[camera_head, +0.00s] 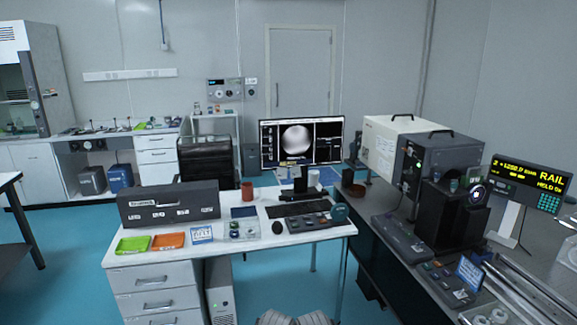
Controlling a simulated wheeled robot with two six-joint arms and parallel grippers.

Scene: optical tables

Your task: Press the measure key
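No key can be read as the measure key at this size. A second dark key panel (446,282) with several keys lies on the right-hand table, beside a small tilted blue card (469,273). The monitor (301,144) on the desk shows a bright round image. A yellow-lettered display (530,183) at the right reads RAIL and HOLD.
Large instrument boxes (440,160) and metal rails crowd the right-hand table. Blue floor is clear at left.

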